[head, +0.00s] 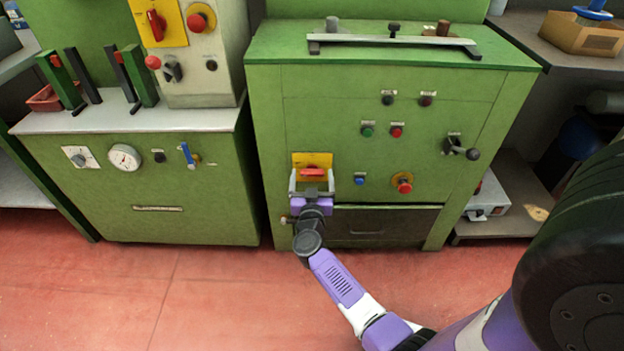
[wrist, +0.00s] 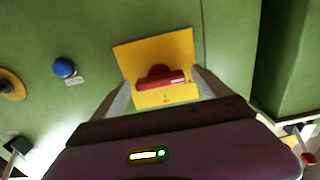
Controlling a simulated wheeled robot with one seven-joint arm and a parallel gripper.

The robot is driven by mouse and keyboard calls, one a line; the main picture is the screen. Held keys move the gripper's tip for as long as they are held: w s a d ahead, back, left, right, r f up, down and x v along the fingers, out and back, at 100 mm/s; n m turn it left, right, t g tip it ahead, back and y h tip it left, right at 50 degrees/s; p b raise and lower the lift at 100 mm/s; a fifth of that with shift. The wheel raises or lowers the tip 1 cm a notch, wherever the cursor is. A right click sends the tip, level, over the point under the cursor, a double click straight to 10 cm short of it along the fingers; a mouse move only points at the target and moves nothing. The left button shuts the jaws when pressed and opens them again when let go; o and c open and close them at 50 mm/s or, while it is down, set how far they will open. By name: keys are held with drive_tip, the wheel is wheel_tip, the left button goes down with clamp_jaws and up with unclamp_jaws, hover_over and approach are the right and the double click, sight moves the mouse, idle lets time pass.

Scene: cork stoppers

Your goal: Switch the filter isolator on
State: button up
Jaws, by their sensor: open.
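A red rotary switch handle (head: 313,172) on a yellow plate (head: 324,158) is on the front of the green cabinet in the middle; I cannot read its label. The handle lies crosswise, about horizontal. In the wrist view the red handle (wrist: 160,80) sits on its yellow plate (wrist: 181,46), just beyond my fingers. My gripper (head: 311,182) is open in front of it, one finger to each side, with nothing between them. The wrist view also shows my gripper (wrist: 161,90) with both fingers pointing at the plate. I see no clear contact with the handle.
A blue button (head: 359,180) and a red emergency knob on yellow (head: 403,184) are right of the switch. A drawer front (head: 385,221) is below. Another red rotary switch (head: 156,25) on yellow is on the grey box at upper left. The red floor in front is clear.

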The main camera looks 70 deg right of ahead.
drive_tip(key=c, duration=1.4)
drive_tip(key=shift+o, duration=0.2)
drive_tip(key=shift+m, duration=0.3)
drive_tip(key=m+p, duration=0.2)
drive_tip(key=m, duration=0.6)
drive_tip(key=shift+p, duration=0.4)
drive_tip(key=m, duration=0.4)
drive_tip(key=shift+f, duration=0.1)
drive_tip(key=m+b, duration=0.1)
drive_tip(key=m, duration=0.4)
drive_tip(key=shift+m, duration=0.3)
